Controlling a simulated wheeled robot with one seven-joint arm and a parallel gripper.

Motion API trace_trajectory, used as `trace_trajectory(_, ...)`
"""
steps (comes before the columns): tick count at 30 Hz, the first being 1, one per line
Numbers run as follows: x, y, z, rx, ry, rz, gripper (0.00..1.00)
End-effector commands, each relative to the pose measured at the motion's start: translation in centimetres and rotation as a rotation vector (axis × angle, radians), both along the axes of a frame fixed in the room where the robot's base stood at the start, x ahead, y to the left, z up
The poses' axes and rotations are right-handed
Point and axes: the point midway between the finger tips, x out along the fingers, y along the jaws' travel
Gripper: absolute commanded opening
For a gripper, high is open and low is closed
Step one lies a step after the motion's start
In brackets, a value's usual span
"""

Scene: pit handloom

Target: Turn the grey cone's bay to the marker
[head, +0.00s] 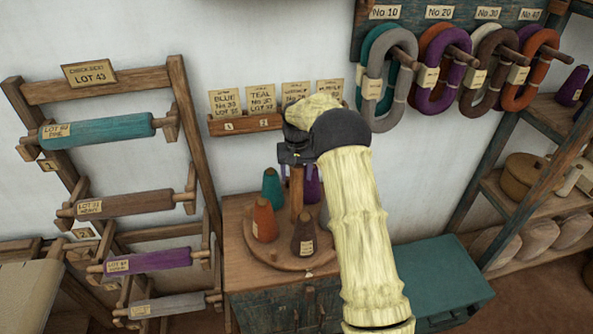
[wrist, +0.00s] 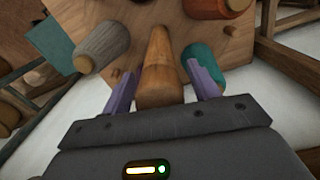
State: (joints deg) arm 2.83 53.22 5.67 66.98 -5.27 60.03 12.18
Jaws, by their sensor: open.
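The round wooden turntable (head: 270,255) sits on a cabinet and carries several yarn cones around a central wooden post (head: 297,195). A small pale marker (head: 309,274) is at the turntable's front edge. My gripper (wrist: 163,85) is open, its purple fingers on either side of the post, with gaps visible.
The cabinet (head: 262,298) stands between a rack of yarn rollers (head: 95,130) and a teal chest (head: 440,275). A card shelf (head: 245,124) is on the wall behind. Yarn hanks (head: 400,90) hang at upper right, above shelves (head: 520,195).

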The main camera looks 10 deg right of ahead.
Motion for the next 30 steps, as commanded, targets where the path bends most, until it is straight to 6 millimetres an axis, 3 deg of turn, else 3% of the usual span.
trace_trajectory(8,0.0,0.0,-0.3,0.0,0.0,0.0,0.6)
trace_trajectory(18,0.0,0.0,-0.2,0.001,0.0,0.0,0.0)
trace_trajectory(30,0.0,1.2,-0.2,0.001,0.0,-0.013,0.0)
